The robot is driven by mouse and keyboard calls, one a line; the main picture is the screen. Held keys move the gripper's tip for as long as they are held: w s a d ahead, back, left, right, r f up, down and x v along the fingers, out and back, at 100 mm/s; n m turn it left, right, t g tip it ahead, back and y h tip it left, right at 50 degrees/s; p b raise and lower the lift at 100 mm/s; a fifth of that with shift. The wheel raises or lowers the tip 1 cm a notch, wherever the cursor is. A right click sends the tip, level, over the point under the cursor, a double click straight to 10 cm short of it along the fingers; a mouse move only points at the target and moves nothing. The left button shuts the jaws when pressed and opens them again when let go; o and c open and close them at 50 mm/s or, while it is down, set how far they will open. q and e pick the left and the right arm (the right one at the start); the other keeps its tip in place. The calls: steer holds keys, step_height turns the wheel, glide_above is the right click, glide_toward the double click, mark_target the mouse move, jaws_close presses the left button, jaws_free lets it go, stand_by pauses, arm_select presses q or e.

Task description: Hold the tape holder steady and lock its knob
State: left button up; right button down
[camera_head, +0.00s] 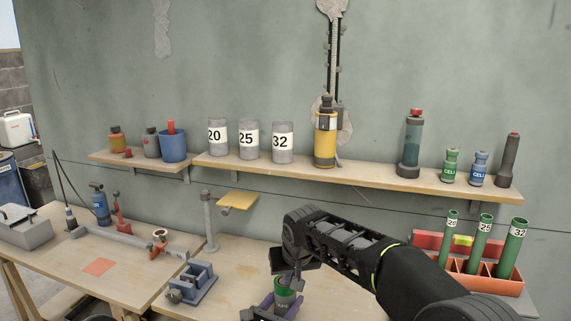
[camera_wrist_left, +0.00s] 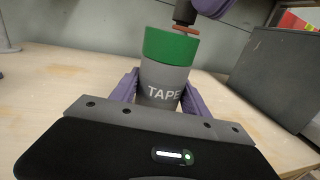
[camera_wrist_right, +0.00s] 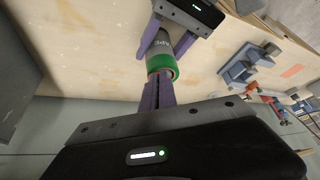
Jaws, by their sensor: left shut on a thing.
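The tape holder is a grey cylinder marked TAPE (camera_wrist_left: 163,82) with a green top (camera_wrist_left: 172,46). It stands upright on the bench. My left gripper (camera_wrist_left: 158,98) is shut on its grey body, one purple finger on each side. In the left wrist view a dark stem with an orange-brown disc (camera_wrist_left: 184,30), which looks like the knob, shows just above the green top. My right gripper (camera_wrist_right: 159,93) is over the green top (camera_wrist_right: 162,66), its purple fingers close together. What lies between those fingers is hidden. In the head view my right arm partly covers the holder (camera_head: 284,298).
A blue-grey vise (camera_head: 192,284) stands left of the holder on the bench. An orange rack (camera_head: 490,280) with green tubes stands at the right. A wall shelf (camera_head: 330,176) holds grey cups and bottles. Bare bench top lies between vise and holder.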

arm_select(q)
steer(key=shift+s+d, duration=0.1)
steer(key=shift+d, duration=0.05)
arm_select(e)
steer(key=shift+r, duration=0.1)
steer(key=shift+s, duration=0.4)
step_height(320, 180, up, 6)
steer(key=shift+f, duration=0.1)
stand_by(0.5)
steer(key=shift+w+d+r, duration=0.35)
steer(key=shift+d+r, duration=0.1)
steer(key=shift+r, duration=0.05)
